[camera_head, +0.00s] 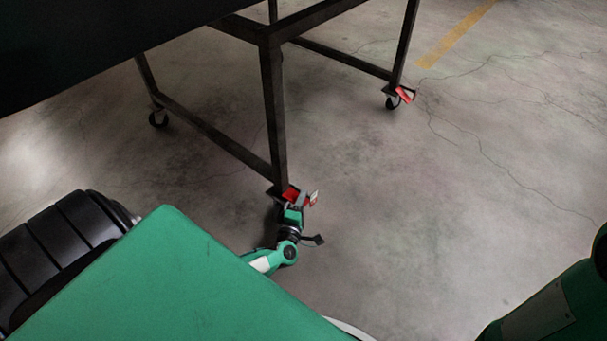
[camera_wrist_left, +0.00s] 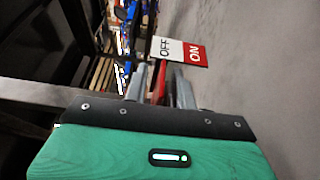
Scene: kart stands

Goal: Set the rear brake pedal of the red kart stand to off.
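The kart stand (camera_head: 272,110) is a dark metal frame on casters. Its near-corner caster has a red brake pedal (camera_head: 291,194), with a white and red piece beside it. In the left wrist view the red pedal part (camera_wrist_left: 160,82) shows between my fingers, and a plate reads OFF on white (camera_wrist_left: 165,48) and ON on red (camera_wrist_left: 194,54). My left gripper (camera_head: 295,204) is at this caster, its fingers (camera_wrist_left: 161,88) on either side of the red part with narrow gaps. The caster wheel is mostly hidden. My right gripper is out of view.
Another caster with a red pedal (camera_head: 404,94) stands at the far right leg, and a plain-looking caster (camera_head: 158,118) at the left. The cracked concrete floor (camera_head: 450,210) to the right is clear, with a yellow line (camera_head: 455,35) at the back.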

